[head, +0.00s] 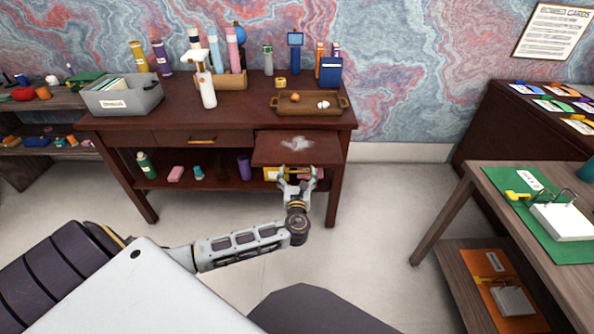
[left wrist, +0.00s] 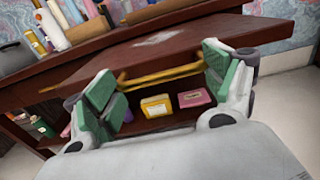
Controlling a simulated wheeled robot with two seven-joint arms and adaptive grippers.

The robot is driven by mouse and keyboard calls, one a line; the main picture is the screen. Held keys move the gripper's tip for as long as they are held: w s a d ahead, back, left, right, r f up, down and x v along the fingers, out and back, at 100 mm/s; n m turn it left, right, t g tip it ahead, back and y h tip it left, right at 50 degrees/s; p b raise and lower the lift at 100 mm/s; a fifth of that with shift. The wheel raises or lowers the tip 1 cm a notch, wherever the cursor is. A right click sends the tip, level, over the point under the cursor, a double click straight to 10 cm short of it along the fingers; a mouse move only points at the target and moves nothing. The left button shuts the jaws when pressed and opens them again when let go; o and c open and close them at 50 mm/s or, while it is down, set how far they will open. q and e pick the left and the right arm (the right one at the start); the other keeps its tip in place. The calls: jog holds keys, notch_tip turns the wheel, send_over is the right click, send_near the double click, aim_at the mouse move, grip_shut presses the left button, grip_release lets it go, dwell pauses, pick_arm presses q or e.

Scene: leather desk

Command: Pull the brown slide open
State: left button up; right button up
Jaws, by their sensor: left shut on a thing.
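The brown slide (head: 270,150) is a flat board with a pale patch on top, standing out from the right front of the dark red-brown desk (head: 240,110). It also shows in the left wrist view (left wrist: 205,38). Its brass handle (left wrist: 160,76) runs along under its front edge. My left gripper (head: 297,177) is at the slide's front. In the left wrist view its green-padded fingers (left wrist: 163,85) are at the two ends of the handle, and the gripper is shut on it. In the head view the gripper hides the handle. My right gripper is out of view.
A wooden tray (head: 283,108) with small round things lies on the desktop above the slide. A closed drawer (head: 205,138) is left of it. A yellow box (left wrist: 156,106) and a pink box (left wrist: 196,98) sit on the shelf below. The floor (head: 375,200) right of the desk is clear.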

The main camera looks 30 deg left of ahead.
pick_arm(q)
jog(key=shift+s+d+f, duration=0.2)
jog(key=shift+s+d, duration=0.05)
jog(key=shift+d, duration=0.15)
jog(key=o, duration=1.3)
